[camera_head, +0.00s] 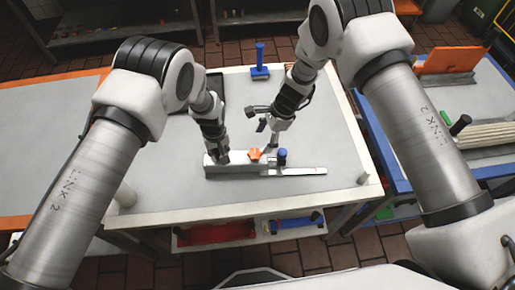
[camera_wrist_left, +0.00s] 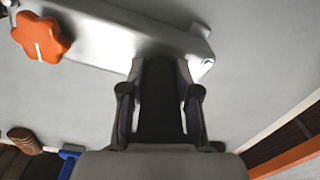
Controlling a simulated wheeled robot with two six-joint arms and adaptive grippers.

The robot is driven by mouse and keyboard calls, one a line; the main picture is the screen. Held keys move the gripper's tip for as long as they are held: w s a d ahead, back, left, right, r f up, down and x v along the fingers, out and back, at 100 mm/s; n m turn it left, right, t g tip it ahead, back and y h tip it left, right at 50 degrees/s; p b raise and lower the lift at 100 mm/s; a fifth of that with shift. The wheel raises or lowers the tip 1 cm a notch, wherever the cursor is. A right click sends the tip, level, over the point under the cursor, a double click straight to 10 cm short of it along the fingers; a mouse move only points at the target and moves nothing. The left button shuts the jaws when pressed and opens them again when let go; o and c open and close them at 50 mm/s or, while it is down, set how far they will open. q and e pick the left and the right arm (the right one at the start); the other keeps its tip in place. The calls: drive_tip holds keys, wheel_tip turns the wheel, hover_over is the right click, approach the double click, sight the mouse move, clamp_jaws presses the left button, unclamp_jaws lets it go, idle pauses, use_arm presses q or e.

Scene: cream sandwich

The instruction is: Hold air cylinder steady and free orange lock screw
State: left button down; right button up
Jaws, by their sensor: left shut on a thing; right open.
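The grey air cylinder (camera_head: 240,168) lies on the white table, with a thin flat part reaching right. The orange lock screw (camera_head: 255,154), a star-shaped knob, sits on its top; it also shows at upper left in the left wrist view (camera_wrist_left: 41,38). My left gripper (camera_head: 218,158) is shut on the left end of the cylinder (camera_wrist_left: 130,32); in the left wrist view its fingers (camera_wrist_left: 160,72) meet the cylinder's edge. My right gripper (camera_head: 268,140) is open, just above and to the right of the lock screw, apart from the cylinder as far as I can tell.
A blue knob (camera_head: 282,154) stands on the cylinder right of the lock screw. A blue stand (camera_head: 260,63) is at the table's back. Short pale posts (camera_head: 125,196) stand near the front corners. The front tabletop is clear.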

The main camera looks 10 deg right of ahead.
sight(255, 153)
drive_tip(key=x, duration=0.6)
drive_tip(key=shift+f, duration=0.1)
drive_tip(key=c, duration=1.2)
